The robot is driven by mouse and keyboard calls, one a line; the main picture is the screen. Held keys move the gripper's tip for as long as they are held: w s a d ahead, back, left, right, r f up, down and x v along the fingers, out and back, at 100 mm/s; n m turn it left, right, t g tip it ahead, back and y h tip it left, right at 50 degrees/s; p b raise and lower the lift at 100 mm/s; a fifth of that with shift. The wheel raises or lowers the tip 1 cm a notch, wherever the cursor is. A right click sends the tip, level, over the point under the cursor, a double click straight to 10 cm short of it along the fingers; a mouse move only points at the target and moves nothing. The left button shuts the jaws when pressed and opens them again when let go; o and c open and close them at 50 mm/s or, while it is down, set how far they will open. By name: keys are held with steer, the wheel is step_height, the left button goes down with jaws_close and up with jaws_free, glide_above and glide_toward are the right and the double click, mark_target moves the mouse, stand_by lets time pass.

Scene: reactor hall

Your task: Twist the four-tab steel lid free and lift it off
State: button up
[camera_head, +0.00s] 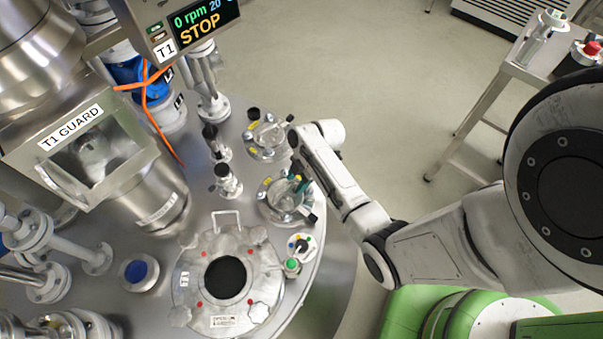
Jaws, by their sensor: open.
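A large round steel cover (207,262) lies on the vessel top at the lower middle. It has four lobed pieces around its rim, several red dots, a dark round centre and a bar handle at its far side. It is the best match I see for the four-tab lid. It lies flat in its place, with nothing gripping it. My arm reaches in from the right. My gripper (291,141) is small and partly hidden at the arm's far end, near two small clamped ports, up and right of the cover and apart from it. Its jaws are open.
Two clamped ports (268,139) (283,204) and black-capped valves (226,181) stand between gripper and cover. The T1 guard housing (75,150) overhangs the left. A STOP display (196,22) hangs above. A steel cart (520,65) stands at upper right. Floor between is clear.

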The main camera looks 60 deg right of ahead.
steer(key=shift+w+a+f, duration=0.1)
steer(key=shift+w+f, duration=0.05)
steer(key=shift+f, duration=0.25)
jaws_close()
stand_by(0.5)
steer(key=shift+s+a+r+m+p, duration=0.1)
steer(key=shift+s+a+m+p, duration=0.2)
steer(key=shift+m+p, duration=0.5)
steer(key=shift+s+a+m+t+h+p, duration=0.2)
steer(key=shift+m+t+h+p, duration=0.25)
steer(key=shift+m, duration=0.45)
steer(key=shift+d, duration=0.1)
